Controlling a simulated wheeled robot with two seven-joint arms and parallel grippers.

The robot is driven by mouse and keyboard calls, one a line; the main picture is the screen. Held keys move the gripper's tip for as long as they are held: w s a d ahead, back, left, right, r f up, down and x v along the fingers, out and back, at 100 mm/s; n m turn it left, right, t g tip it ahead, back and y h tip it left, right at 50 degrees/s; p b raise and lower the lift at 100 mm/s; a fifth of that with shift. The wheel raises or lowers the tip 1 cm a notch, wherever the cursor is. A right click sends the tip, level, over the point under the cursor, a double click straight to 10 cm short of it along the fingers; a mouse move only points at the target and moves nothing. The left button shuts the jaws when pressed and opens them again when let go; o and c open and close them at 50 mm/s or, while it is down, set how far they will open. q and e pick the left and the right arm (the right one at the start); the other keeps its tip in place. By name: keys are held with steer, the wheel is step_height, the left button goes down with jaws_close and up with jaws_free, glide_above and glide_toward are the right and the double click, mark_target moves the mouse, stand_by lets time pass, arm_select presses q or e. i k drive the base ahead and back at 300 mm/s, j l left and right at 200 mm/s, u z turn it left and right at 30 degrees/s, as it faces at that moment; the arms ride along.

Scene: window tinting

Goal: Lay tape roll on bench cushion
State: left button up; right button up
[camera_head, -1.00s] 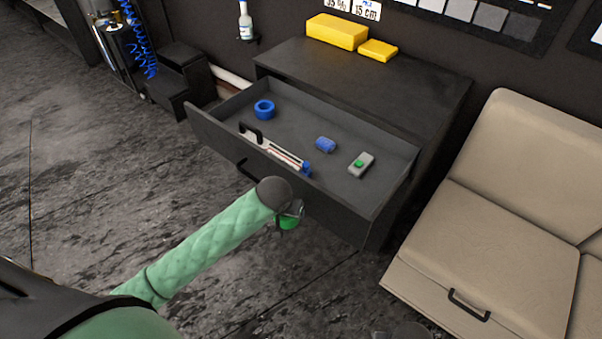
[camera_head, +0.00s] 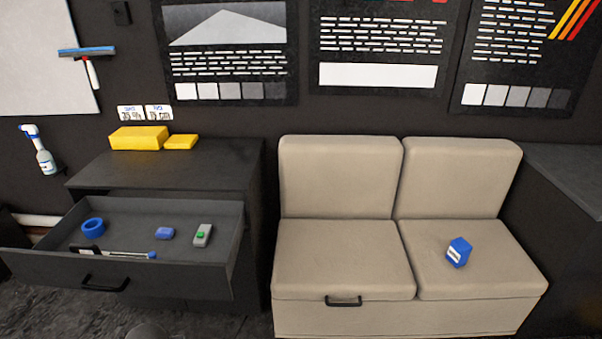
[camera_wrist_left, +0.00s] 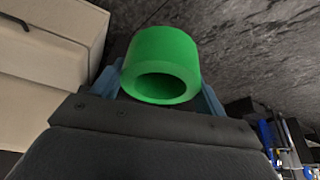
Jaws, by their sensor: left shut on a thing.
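A green tape roll (camera_wrist_left: 162,62) is in my left gripper (camera_wrist_left: 163,78), between its two blue-grey fingers in the left wrist view. The roll's open hole faces the camera. The beige bench has a left seat cushion (camera_head: 340,262) and a right seat cushion (camera_head: 500,276); both show in the head view. The left seat cushion is bare. A small blue box (camera_head: 458,252) sits on the right one. Neither gripper can be made out in the head view. Beige panels that look like the bench (camera_wrist_left: 55,35) show at upper left in the wrist view.
An open drawer (camera_head: 60,272) left of the bench holds a blue tape roll (camera_head: 93,227), a blue item (camera_head: 164,233), a grey-green item (camera_head: 202,236) and a long-bladed tool (camera_head: 118,253). Yellow blocks (camera_head: 138,138) lie on the cabinet top. A dark counter (camera_head: 570,170) stands right of the bench.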

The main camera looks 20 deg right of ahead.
mark_target(499, 261)
steer(key=l+z, duration=0.1)
steer(key=z, duration=0.7)
steer(key=i+l+z, duration=0.1)
steer(key=z, duration=0.65)
steer(key=i+l, duration=0.6)
steer(key=i+l+z, duration=0.1)
steer(key=i+l, duration=0.45)
steer(key=i, duration=0.25)
steer(key=i+l, duration=0.55)
steer(key=i, duration=0.15)
